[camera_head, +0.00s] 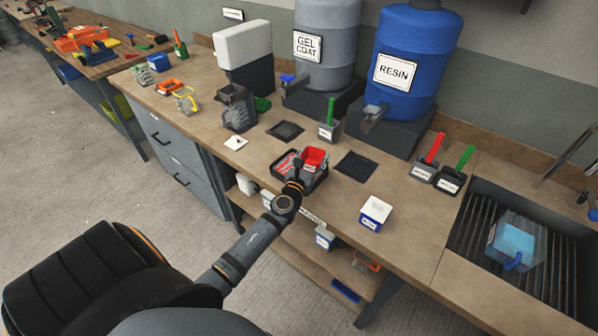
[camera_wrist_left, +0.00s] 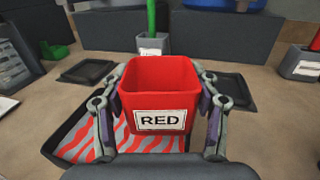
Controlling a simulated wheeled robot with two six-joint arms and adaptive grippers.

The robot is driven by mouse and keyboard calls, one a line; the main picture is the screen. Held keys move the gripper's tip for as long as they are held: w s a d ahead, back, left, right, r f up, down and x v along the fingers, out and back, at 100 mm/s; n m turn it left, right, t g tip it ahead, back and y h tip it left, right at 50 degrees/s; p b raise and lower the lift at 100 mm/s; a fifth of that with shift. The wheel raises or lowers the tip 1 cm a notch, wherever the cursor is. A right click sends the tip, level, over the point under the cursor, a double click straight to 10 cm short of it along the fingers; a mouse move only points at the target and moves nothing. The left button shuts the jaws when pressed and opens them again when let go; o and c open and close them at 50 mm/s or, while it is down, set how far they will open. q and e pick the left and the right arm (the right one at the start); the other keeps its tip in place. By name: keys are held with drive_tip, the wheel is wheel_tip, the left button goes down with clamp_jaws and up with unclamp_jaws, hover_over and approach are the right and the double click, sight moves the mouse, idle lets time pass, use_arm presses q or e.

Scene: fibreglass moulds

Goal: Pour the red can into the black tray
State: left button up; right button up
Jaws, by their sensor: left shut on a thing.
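The red can (camera_head: 313,158) is a square open-topped container with a "RED" label, upright in the left wrist view (camera_wrist_left: 160,92). My left gripper (camera_wrist_left: 160,110) is shut on it, with one finger on each side. The black tray (camera_head: 290,172) is under and beside the can and holds grey and red wavy streaks, which also show in the left wrist view (camera_wrist_left: 62,150). The can's inside looks red; I cannot tell how much is in it. The can hides part of the tray. My right gripper is in neither view.
Two empty-looking black trays lie on the bench, one behind (camera_head: 285,131) and one to the right (camera_head: 356,164). A grey holder with a green handle (camera_head: 329,128) stands behind. The sink (camera_head: 480,235) is at right.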

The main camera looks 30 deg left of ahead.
sight(314, 149)
use_arm(q)
drive_tip(key=shift+r, duration=0.15)
wheel_tip(314, 149, up, 4)
drive_tip(key=p, duration=0.4)
idle(0.5)
drive_tip(key=shift+s+d+f, duration=0.1)
drive_tip(key=shift+d+f, duration=0.05)
drive_tip(key=shift+f, duration=0.05)
drive_tip(key=s+d+m+h, duration=0.1)
drive_tip(key=s+d, duration=0.3)
drive_tip(key=d, duration=0.2)
drive_tip(key=s+d+m+h+b, duration=0.1)
drive_tip(key=s+d+h, duration=0.1)
drive_tip(key=s+d, duration=0.3)
drive_tip(key=shift+d+r, duration=0.2)
drive_tip(key=shift+d, duration=1)
